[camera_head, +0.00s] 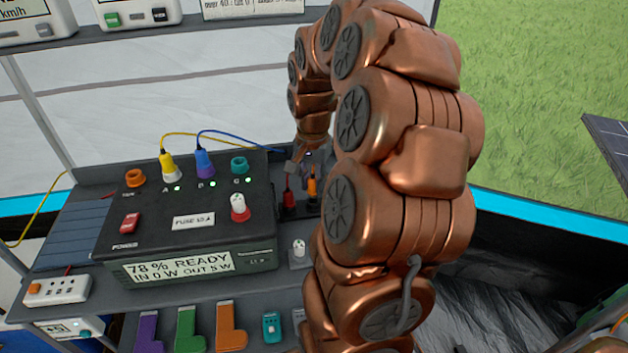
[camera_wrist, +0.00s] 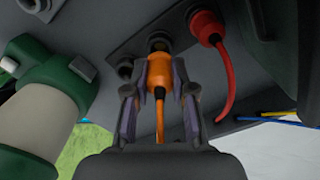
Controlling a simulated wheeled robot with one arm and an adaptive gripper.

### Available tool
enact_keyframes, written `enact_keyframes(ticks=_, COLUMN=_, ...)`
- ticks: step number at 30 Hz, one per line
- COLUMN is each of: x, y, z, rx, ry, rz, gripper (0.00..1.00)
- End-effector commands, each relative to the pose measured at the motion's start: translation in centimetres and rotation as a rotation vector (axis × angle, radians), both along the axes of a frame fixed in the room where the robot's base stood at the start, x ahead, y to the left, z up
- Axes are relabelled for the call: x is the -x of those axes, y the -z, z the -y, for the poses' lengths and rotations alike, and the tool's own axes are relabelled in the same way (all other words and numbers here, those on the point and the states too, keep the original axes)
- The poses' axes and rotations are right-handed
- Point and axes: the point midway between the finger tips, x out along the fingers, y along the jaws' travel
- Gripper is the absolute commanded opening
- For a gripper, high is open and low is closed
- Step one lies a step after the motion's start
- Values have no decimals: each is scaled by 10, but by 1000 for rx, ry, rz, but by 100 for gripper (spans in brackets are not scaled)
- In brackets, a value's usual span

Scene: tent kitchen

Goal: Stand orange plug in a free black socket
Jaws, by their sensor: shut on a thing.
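The orange plug (camera_wrist: 157,80) is between the two fingers of my gripper (camera_wrist: 160,88), which is shut on it. In the wrist view its front end is at or close to a black socket (camera_wrist: 158,43) on a dark strip; I cannot tell whether it is inserted. Another black socket (camera_wrist: 125,68) beside it looks empty. A red plug (camera_wrist: 206,26) stands in the strip on the other side. In the head view the orange plug (camera_head: 311,187) looks upright over the black strip (camera_head: 301,212), next to the red plug (camera_head: 288,196). My gripper (camera_head: 306,167) is partly hidden there.
A white plug-like piece (camera_head: 299,250) stands in front of the strip. A green and cream object (camera_wrist: 50,98) is close to my gripper in the wrist view.

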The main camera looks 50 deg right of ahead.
Motion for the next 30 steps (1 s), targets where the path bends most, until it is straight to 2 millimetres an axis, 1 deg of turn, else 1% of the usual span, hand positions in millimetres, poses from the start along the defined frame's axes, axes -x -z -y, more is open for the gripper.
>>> enact_keyframes(ticks=30, x=0, y=17, z=0, rx=0, ry=0, rz=0, gripper=0)
